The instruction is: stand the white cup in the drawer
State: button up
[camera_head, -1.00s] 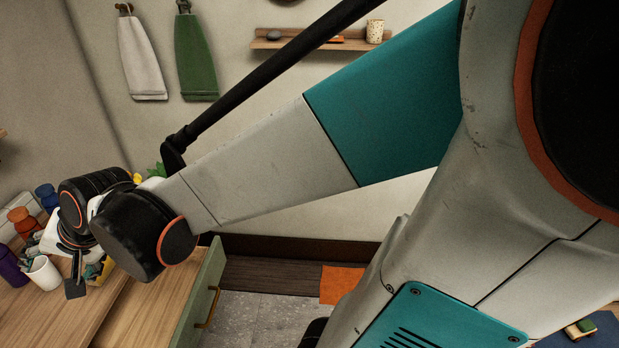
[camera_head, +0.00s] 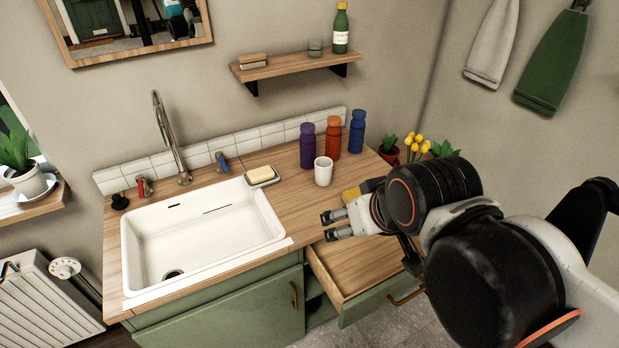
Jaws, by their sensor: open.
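The white cup (camera_head: 323,171) stands upright on the wooden counter, right of the soap dish and in front of the bottles. The drawer (camera_head: 345,289) below the counter is pulled open, and the part of its inside that shows is bare wood. My gripper (camera_head: 328,226) is open and empty, pointing left. In the picture it lies just below the cup, apart from it, over the counter's front edge and the back of the drawer. My arm hides the drawer's right part.
Purple (camera_head: 307,146), orange (camera_head: 333,137) and blue (camera_head: 357,132) bottles stand behind the cup. A soap dish (camera_head: 262,176) and the sink (camera_head: 200,240) are to the left. A yellow block (camera_head: 351,195) and potted flowers (camera_head: 416,146) are near my wrist.

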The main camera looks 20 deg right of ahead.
aim_at(360, 266)
jog(key=i+u, duration=0.4)
jog(key=i+l+u, duration=0.2)
jog(key=u, duration=0.2)
jog(key=j, duration=0.2)
jog(key=l, duration=0.2)
